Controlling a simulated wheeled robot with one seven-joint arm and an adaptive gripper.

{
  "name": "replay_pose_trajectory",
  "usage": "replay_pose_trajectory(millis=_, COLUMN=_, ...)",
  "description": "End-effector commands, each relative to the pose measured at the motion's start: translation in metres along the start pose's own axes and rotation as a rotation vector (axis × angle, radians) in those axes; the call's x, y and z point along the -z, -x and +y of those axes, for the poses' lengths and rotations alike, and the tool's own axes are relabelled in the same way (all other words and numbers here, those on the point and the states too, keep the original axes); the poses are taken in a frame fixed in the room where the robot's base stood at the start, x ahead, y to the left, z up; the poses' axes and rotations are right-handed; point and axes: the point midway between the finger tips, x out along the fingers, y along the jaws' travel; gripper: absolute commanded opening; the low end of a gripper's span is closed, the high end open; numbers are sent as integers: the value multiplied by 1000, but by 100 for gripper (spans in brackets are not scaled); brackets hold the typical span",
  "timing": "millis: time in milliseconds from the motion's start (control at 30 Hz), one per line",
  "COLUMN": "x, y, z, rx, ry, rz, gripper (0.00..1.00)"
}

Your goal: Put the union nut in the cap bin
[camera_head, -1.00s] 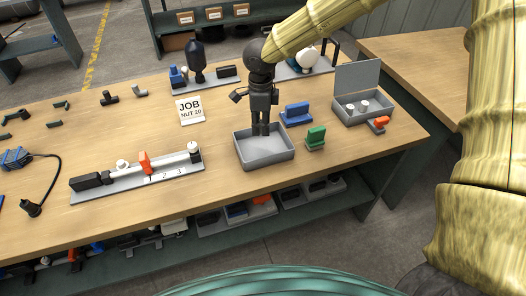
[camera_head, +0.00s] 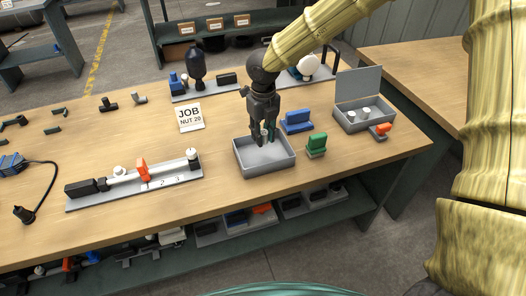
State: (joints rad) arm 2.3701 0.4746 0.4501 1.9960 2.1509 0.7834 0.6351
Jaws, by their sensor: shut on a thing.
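My gripper (camera_head: 265,138) points down over the open grey bin (camera_head: 264,171), with its fingertips low inside or just above the rim. I take this bin for the cap bin, though no label on it is readable. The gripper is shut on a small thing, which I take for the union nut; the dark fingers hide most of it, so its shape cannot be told. The visible part of the bin floor looks bare.
A blue block (camera_head: 297,121) and a green block (camera_head: 316,144) stand right of the bin. Behind them is a lidded grey box (camera_head: 363,115) with white pieces.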

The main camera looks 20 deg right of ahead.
Motion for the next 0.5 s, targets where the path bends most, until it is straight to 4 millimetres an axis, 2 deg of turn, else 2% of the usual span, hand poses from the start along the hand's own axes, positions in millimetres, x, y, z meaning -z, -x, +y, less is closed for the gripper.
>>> replay_pose_trajectory(millis=133, x=0, y=-22, z=0, rx=1, ry=3, rz=0, gripper=9)
replay_pose_trajectory(millis=367, x=0, y=-34, z=-1, rx=1, ry=3, rz=-1, gripper=9)
replay_pose_trajectory(millis=500, x=0, y=-50, z=0, rx=1, ry=4, rz=1, gripper=9)
